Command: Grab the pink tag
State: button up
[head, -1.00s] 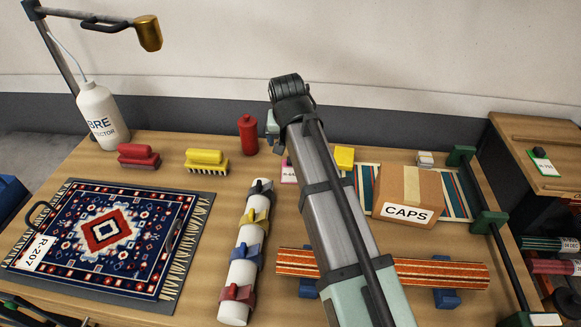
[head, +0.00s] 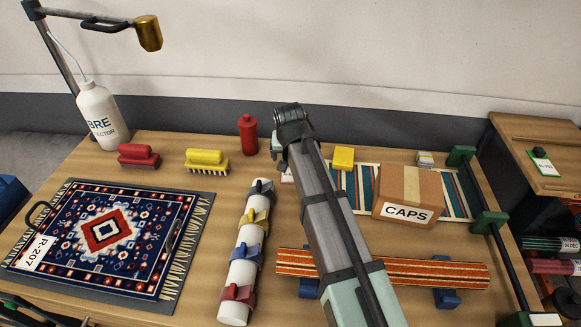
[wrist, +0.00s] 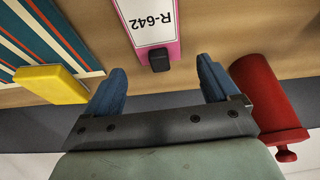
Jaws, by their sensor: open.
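The pink tag (wrist: 173,45) shows in the wrist view as a white label reading R-642 with a pink border and a black clip (wrist: 159,60) at its near end. It lies flat on the wooden table. My gripper (wrist: 160,72) is open and empty, its two blue fingers apart on either side of the clip's line. I cannot tell the height between fingers and tag. In the head view only a sliver of the tag (head: 287,176) shows beside my arm, which hides the rest.
A red bottle (wrist: 262,95) stands close to the right finger. A yellow block (wrist: 50,84) on a striped rug (wrist: 40,35) is close to the left finger. The CAPS box (head: 408,190) and a white roll with coloured clips (head: 243,270) are farther off.

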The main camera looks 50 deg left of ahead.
jog(key=shift+x, duration=1.1)
jog(key=c, duration=1.1)
